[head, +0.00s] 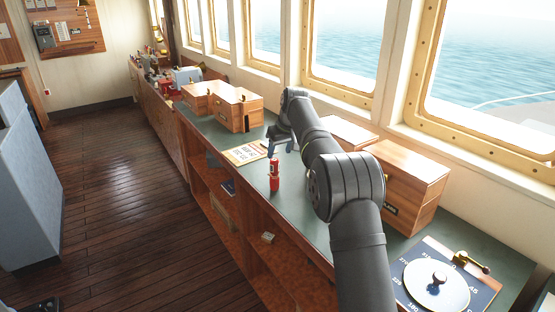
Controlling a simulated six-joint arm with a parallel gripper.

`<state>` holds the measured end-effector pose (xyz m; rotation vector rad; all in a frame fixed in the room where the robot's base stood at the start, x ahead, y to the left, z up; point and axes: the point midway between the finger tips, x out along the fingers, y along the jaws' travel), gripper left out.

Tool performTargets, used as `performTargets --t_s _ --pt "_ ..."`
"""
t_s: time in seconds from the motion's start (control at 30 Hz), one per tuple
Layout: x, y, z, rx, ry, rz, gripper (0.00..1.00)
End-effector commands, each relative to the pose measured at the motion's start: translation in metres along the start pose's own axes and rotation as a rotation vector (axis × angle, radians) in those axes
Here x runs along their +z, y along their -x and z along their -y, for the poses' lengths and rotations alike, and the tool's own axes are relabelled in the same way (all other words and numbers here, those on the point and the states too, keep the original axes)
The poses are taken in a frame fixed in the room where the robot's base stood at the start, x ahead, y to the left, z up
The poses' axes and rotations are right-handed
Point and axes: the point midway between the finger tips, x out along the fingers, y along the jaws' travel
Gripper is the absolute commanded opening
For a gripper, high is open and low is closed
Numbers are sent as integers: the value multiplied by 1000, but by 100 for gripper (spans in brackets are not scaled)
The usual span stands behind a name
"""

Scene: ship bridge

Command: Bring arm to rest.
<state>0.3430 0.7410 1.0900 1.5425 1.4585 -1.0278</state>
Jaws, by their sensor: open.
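My arm (358,230) stretches from the bottom right up over the green counter, bent at the elbow, with its wrist tipped downward. My gripper (278,149) is at the arm's far end, above the counter. Its jaws are open and appear empty.
A printed card (245,154) lies left of my gripper. Wooden boxes (240,105) stand behind it, and a larger wooden box (412,185) stands right of my arm. A round dial plate (436,285) is at the lower right.

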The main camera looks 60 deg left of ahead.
Motion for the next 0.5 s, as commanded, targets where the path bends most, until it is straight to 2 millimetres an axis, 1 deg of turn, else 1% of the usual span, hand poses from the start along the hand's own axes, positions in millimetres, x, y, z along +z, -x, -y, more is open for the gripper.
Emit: performTargets --t_s 0.03,0.13,0.5 --pt "0 5 0 0 0 0 55" --pt "0 9 0 -1 0 1 55" --pt "0 9 0 -1 0 2 55"
